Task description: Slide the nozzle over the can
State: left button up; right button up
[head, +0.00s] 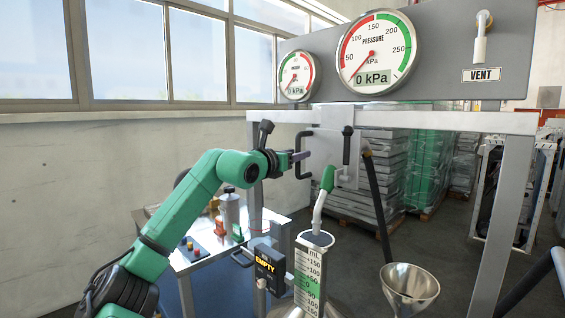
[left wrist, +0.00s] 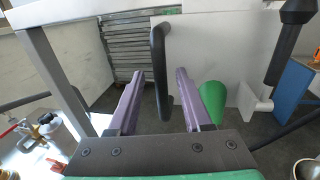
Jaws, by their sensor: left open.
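My left gripper (head: 301,156) is open beside a black bar handle (head: 298,140) on a pale carriage plate (head: 346,178). In the left wrist view the handle (left wrist: 158,50) shows between the two purple fingers (left wrist: 160,78), with gaps on both sides. The nozzle (head: 327,180) has a green grip and a metal spout pointing down at the can's neck. In the head view the spout overlaps the neck; I cannot tell whether it is inside. The can (head: 310,268) has an mL scale on its neck; its body is mostly cut off below. My right gripper is out of view.
A metal funnel (head: 410,285) stands right of the can. A black pipe (head: 377,195) slants down above it. A side table (head: 190,262) with a grey bottle is at left. An EMPTY sign (head: 269,268) is beside the neck. Frame posts stand on both sides.

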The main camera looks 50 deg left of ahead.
pick_arm(q)
jog(key=b+v, duration=1)
jog(key=v, duration=0.3)
jog(key=shift+s, duration=0.2)
jog(key=shift+r, duration=0.1)
